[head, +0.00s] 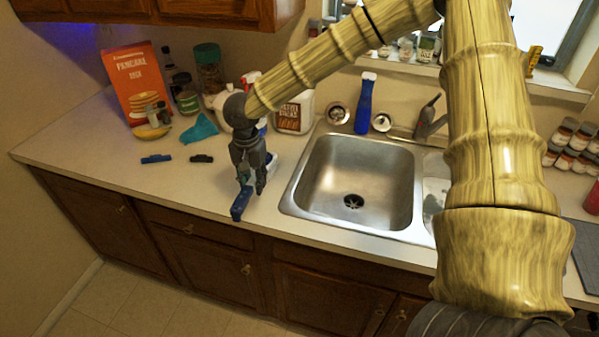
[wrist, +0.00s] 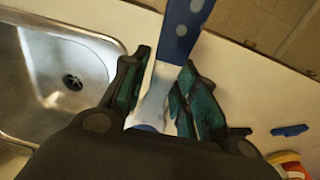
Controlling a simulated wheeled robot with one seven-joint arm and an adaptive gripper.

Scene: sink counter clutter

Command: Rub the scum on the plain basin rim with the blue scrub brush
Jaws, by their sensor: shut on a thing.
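My gripper (head: 250,180) is over the counter left of the sink, pointing down. It is shut on a blue thing, apparently the blue scrub brush (head: 241,203), whose blue end sticks out below the fingers toward the counter's front edge. In the wrist view, the fingers (wrist: 160,95) flank the brush's pale part, and its blue part with white dots (wrist: 183,25) extends away. The steel left basin (head: 350,180) is empty, with a dark drain. The right basin (head: 436,195) shows greyish patches and is partly hidden by my arm. I cannot make out scum on the left basin's rim.
A white labelled jug (head: 294,115) stands close behind my gripper. Left are a teal cloth (head: 200,128), a small blue item (head: 157,159), a dark item (head: 202,159) and a pancake mix box (head: 135,80).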

